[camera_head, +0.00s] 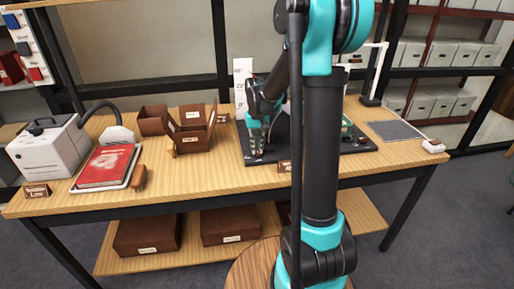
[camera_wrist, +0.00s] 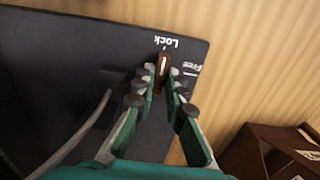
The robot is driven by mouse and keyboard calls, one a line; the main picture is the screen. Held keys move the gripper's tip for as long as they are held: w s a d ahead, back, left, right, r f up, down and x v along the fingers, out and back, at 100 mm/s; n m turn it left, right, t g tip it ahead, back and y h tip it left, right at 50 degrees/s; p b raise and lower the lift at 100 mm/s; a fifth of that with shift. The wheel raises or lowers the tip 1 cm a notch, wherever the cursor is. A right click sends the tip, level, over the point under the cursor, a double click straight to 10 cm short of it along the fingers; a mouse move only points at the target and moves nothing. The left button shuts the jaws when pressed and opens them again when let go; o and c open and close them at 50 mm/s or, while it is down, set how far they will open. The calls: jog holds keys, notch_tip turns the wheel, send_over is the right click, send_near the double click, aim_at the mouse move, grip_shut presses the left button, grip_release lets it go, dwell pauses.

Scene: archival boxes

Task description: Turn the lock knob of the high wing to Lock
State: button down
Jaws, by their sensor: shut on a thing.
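In the wrist view the lock knob (camera_wrist: 163,63) is a small brown bar with a pale line, at the edge of a black board (camera_wrist: 70,55). My gripper (camera_wrist: 162,74) is shut on the knob, its fingertips on either side. The knob's long axis runs nearly up the picture, with its far end towards the printed word Lock (camera_wrist: 164,42). The word Free (camera_wrist: 192,69) is printed to the right. In the head view my gripper (camera_head: 257,150) reaches down to the left part of the black board (camera_head: 270,158); the knob is too small or hidden there.
Left of the board stand brown boxes (camera_head: 190,130), a red book (camera_head: 105,165) on a tray and a white machine (camera_head: 45,150). A grey mat (camera_head: 396,130) lies at the right. My arm hides the board's middle. Bare wood (camera_head: 215,170) shows along the table's front.

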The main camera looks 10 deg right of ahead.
aim_at(257, 150)
dwell(0.3)
jog(key=c, duration=1.6)
grip_release()
jog(key=shift+o, duration=0.2)
jog(key=shift+r, duration=0.1)
notch_tip(257, 150, up, 12)
jog(key=s+d+f+t, duration=0.2)
jog(key=s+f, duration=0.5)
jog(key=s, duration=0.4)
jog(key=s+d+f+t, duration=0.1)
jog(key=s+f+t, duration=0.1)
jog(key=s+f, duration=0.6)
jog(key=s, duration=0.3)
jog(key=shift+s+d+f, duration=0.25)
jog(key=shift+d, duration=0.1)
